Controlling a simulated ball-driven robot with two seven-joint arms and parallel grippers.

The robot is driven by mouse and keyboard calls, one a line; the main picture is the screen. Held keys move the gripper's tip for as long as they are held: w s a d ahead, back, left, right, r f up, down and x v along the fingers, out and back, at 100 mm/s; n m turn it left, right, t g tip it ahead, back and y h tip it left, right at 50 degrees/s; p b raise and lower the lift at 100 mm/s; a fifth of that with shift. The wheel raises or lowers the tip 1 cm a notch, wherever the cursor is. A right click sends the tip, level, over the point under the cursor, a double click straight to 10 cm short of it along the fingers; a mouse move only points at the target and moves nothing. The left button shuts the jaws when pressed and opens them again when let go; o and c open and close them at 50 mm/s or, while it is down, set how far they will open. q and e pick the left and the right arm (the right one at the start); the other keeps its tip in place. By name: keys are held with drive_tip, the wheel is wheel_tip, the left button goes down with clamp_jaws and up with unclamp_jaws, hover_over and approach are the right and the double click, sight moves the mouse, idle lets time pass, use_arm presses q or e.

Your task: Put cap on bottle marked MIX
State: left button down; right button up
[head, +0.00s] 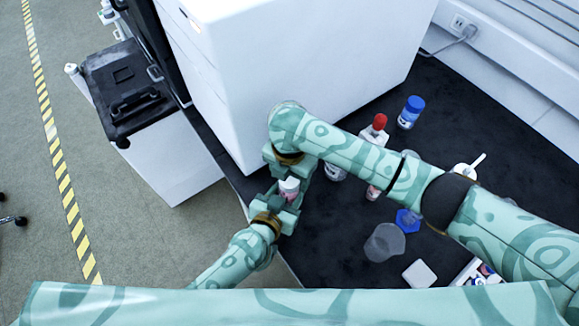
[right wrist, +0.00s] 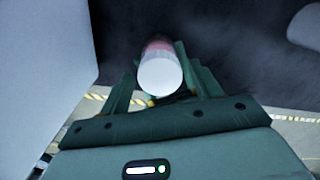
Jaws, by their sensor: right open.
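A small bottle (head: 289,190) with a pink label and white top is between my two grippers near the bench's left edge. Its writing cannot be read. In the right wrist view the round white cap (right wrist: 160,76) faces the camera, with the pinkish body beyond it, so it appears to sit on the bottle. My left gripper (head: 279,208) seems closed around the bottle from the near side; its fingertips are partly hidden. My right gripper (head: 287,172) is open, its fingers on either side of the white cap; they also show in the right wrist view (right wrist: 163,88).
A large white instrument (head: 290,60) stands close behind the grippers. Right of them on the dark bench are a red-capped bottle (head: 376,128), a blue-lidded jar (head: 410,112), a blue dish (head: 408,220), a clear beaker (head: 384,242) and a white square (head: 419,273). My right arm hides some items.

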drive_tip(key=shift+f, duration=0.2)
drive_tip(key=c, duration=1)
drive_tip(key=shift+m, duration=0.8)
drive_tip(key=o, duration=1.2)
drive_tip(key=shift+c, duration=0.2)
wheel_tip(320, 180, up, 12)
